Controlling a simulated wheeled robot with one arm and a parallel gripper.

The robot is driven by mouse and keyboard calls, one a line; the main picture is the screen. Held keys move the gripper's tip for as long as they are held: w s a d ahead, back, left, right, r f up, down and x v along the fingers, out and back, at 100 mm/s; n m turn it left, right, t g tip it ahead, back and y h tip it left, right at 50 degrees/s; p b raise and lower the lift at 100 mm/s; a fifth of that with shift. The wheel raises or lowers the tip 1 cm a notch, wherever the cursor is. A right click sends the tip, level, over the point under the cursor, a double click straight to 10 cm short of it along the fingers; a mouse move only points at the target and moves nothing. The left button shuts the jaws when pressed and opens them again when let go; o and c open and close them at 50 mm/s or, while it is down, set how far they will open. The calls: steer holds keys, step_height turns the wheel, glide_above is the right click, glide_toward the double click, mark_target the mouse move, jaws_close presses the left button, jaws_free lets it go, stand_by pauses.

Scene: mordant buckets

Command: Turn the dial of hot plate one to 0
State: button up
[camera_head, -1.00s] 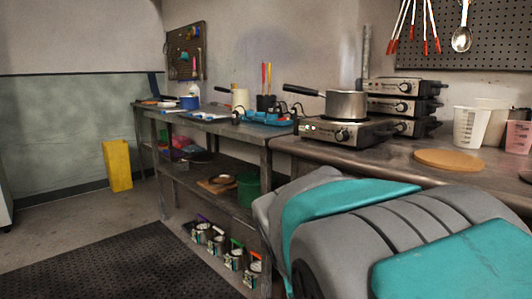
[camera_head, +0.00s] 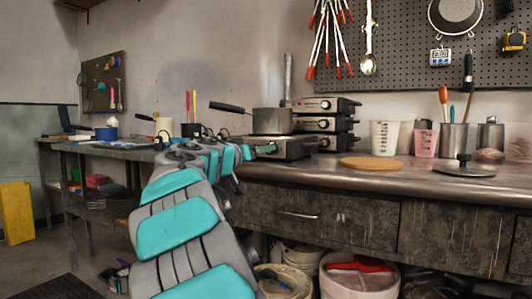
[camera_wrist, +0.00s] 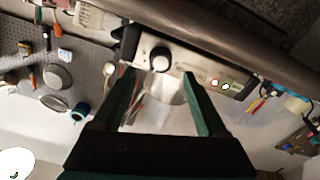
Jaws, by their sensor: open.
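A hot plate (camera_head: 302,150) with a metal pot (camera_head: 270,121) on it stands on the dark counter; I see no number on it. Its front is partly hidden by my arm in the head view. I cannot read the dial's setting. My gripper (camera_wrist: 159,77) is open and empty, its fingers either side of the dial in that view and seemingly short of it. In the head view my gripper (camera_head: 264,149) is in front of the hot plate.
Other hot plates (camera_head: 328,105) are stacked behind to the right. A round cork mat (camera_head: 371,163), a white measuring jug (camera_head: 384,137) and a pink one (camera_head: 425,142) stand to the right. A drawer (camera_head: 297,214) lies below the counter edge; buckets (camera_head: 357,279) stand underneath.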

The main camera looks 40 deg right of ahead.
steer(key=shift+x, duration=2.45)
steer(key=shift+f, duration=0.1)
jaws_close()
